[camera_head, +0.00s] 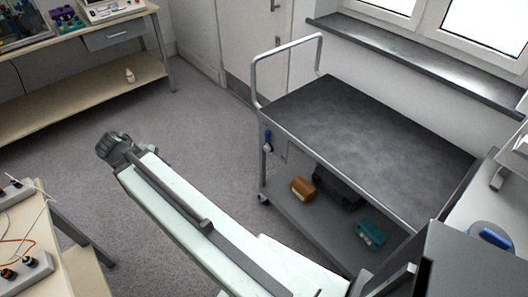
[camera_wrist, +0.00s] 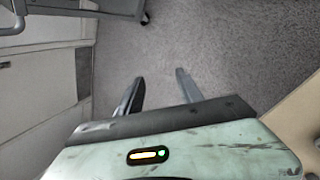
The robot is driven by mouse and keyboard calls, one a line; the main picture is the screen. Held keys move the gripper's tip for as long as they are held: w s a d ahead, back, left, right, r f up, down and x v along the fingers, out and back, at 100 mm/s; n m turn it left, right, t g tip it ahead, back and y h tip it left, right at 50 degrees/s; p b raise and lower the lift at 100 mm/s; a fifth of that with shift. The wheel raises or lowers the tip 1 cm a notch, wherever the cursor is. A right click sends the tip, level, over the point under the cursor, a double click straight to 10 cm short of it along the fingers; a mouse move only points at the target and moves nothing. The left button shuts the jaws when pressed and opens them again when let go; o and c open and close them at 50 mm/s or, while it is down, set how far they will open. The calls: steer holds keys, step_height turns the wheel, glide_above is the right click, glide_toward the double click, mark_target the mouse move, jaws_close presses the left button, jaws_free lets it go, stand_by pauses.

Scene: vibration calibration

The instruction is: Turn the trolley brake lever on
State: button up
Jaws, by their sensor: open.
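The trolley (camera_head: 365,125) stands right of centre in the head view, with a dark grey top and a metal push handle at its left end. A small blue lever (camera_head: 267,140) hangs on its left end, just below the top, and looks roughly upright. My gripper (camera_head: 112,147) is far to the left of the lever, over open floor, touching nothing. In the wrist view my gripper (camera_wrist: 159,76) shows two separated fingers with only floor between them. Part of the trolley's lower frame (camera_wrist: 95,10) and a caster show at the upper left there; the lever is not visible.
A workbench (camera_head: 75,45) with a lower shelf stands at the back left. Another bench (camera_head: 35,250) with cables is at the lower left. The trolley's lower shelf holds an orange box (camera_head: 302,189) and a teal box (camera_head: 371,233). Floor (camera_head: 200,130) between the benches and trolley is clear.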

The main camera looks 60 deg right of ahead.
steer(key=s+d+f+n+g+h+b, duration=0.1)
steer(key=s+d+f+h+b, duration=0.1)
steer(key=d+f+b, duration=0.3)
steer(key=s+d+f+n+h+b, duration=0.15)
steer(key=d+b, duration=0.25)
steer(key=d, duration=0.4)
steer(key=s+d+f+n+g+h+b, duration=0.1)
steer(key=s+d+f+n+h+b, duration=0.1)
steer(key=d+f+b, duration=0.3)
steer(key=n+g+h+b, duration=0.4)
steer(key=n+h+b, duration=0.25)
steer(key=b, duration=0.55)
glide_toward(266, 135)
steer(key=d, duration=0.1)
steer(key=x, duration=0.7)
steer(key=shift+s+d+f, duration=0.1)
steer(key=shift+s+d, duration=0.05)
steer(key=shift+d, duration=0.1)
jaws_close()
